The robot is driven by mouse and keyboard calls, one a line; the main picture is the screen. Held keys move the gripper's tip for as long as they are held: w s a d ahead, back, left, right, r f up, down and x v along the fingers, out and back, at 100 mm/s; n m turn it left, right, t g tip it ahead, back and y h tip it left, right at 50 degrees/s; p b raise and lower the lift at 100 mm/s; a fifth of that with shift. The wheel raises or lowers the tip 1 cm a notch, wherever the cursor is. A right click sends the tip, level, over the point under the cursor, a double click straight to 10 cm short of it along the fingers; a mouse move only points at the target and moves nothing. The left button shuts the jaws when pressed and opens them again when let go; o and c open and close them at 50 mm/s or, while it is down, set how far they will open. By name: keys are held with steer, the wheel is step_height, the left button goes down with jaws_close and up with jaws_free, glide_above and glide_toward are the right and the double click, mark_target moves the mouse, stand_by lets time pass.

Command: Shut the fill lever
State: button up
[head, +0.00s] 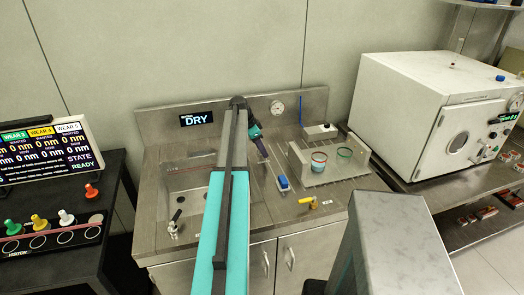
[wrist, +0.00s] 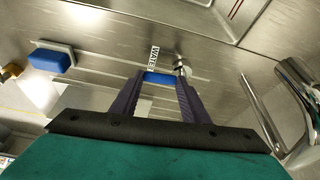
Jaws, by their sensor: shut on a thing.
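My gripper (head: 264,156) reaches down over the steel sink counter, right of the basin. In the wrist view, its two purple fingers (wrist: 161,82) are shut on a small blue handle (wrist: 160,77). This handle sits beside a label reading WATER (wrist: 154,58) and a round metal fitting (wrist: 181,65); I take it to be the fill lever. Its angle cannot be told, as the fingers hide much of it. In the head view the gripper hides the lever.
A separate blue block (wrist: 50,60) lies beside the gripper; it also shows in the head view (head: 283,183). A yellow-handled valve (head: 308,202) is at the front. The basin (head: 185,181) is left; a white oven (head: 430,110) stands far right.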

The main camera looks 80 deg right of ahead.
steer(key=shift+w+m+b, duration=0.25)
steer(key=shift+m+b, duration=0.1)
steer(key=shift+m, duration=0.35)
steer(key=o, duration=1.1)
steer(key=shift+c, duration=0.2)
steer(key=shift+r, duration=0.1)
steer(key=b+v, duration=0.3)
steer(key=v, duration=1)
steer(key=shift+w+r, duration=0.25)
steer(key=shift+w, duration=0.15)
steer(key=shift+d, duration=0.15)
